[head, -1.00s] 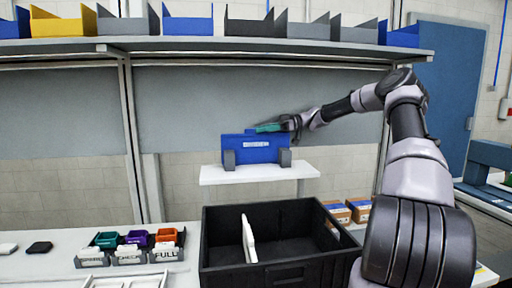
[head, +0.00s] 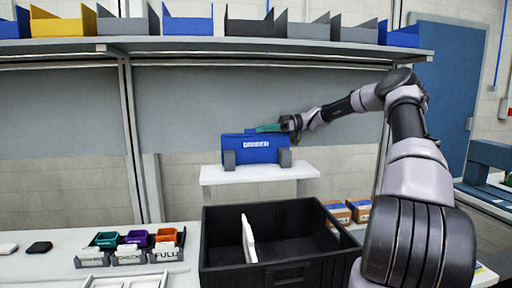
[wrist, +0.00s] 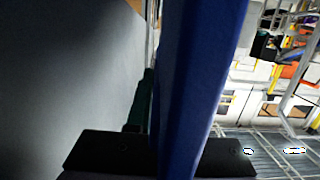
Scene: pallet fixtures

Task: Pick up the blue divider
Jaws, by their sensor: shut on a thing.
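The blue divider (head: 256,151) is an upright panel with white lettering on its face. It stands on a small white shelf (head: 258,175), between two grey holders (head: 229,159). My gripper (head: 281,127) is at its top right edge. In the wrist view the divider (wrist: 205,70) is a tall blue band between the two dark fingers (wrist: 170,158), and my gripper is shut on it. The lower edge of the divider is partly hidden by the holders.
A black crate (head: 290,273) stands below the shelf, with a white panel (head: 249,240) in it. Small coloured bins (head: 137,239) are on the bench at left. Boxes (head: 338,211) lie at right. An upper shelf (head: 200,45) holds several open bins.

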